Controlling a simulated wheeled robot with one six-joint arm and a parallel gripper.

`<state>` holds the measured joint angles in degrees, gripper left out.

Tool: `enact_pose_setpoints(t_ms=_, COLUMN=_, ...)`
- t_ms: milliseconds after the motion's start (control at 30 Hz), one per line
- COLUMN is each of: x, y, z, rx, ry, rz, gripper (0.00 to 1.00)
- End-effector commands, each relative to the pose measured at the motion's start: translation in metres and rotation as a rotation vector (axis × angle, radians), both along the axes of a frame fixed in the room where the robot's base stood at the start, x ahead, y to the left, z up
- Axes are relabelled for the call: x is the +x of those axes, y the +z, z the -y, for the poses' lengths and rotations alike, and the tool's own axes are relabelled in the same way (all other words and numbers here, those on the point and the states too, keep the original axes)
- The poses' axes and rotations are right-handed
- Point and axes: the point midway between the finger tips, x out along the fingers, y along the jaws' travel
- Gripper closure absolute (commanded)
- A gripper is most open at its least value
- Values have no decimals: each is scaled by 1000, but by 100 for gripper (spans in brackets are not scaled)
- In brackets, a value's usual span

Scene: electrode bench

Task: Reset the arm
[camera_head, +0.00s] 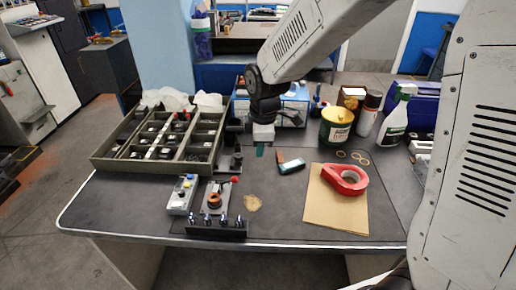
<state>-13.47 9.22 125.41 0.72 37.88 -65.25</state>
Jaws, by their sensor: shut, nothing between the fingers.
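My arm comes in from the upper right and bends down over the middle of the bench (130,205). My gripper (260,152) hangs at its end, pointing down, with small teal tips. It is shut and empty, and looks held above the dark bench top. A small block with teal and brown parts (290,166) lies to the right of the gripper, apart from it. The gap between the tips and the bench is hard to judge from this view.
A compartment tray (100,166) stands at left. A grey switch box (182,195) and a rack (208,229) sit at front. Red tape (344,178) lies on brown paper (335,215). A green tin (336,127), spray bottle (395,120) and blue box (295,105) stand behind.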

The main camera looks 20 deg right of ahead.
Motion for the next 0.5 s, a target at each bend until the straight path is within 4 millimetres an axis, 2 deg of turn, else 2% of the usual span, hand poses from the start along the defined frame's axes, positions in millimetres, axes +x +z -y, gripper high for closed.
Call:
enact_pose_setpoints(t_ms=200, x=0, y=0, z=0, rx=0, ry=-3, rz=0, gripper=100)
enact_pose_setpoints(t_ms=333, x=-3, y=0, z=1, rx=4, ry=-67, rz=-18, gripper=100)
enact_pose_setpoints(t_ms=433, x=-18, y=-6, z=4, rx=-1, ry=-180, rz=-76, gripper=100)
enact_pose_setpoints(t_ms=500, x=-35, y=-5, z=9, rx=-10, ry=-285, rz=-125, gripper=100)
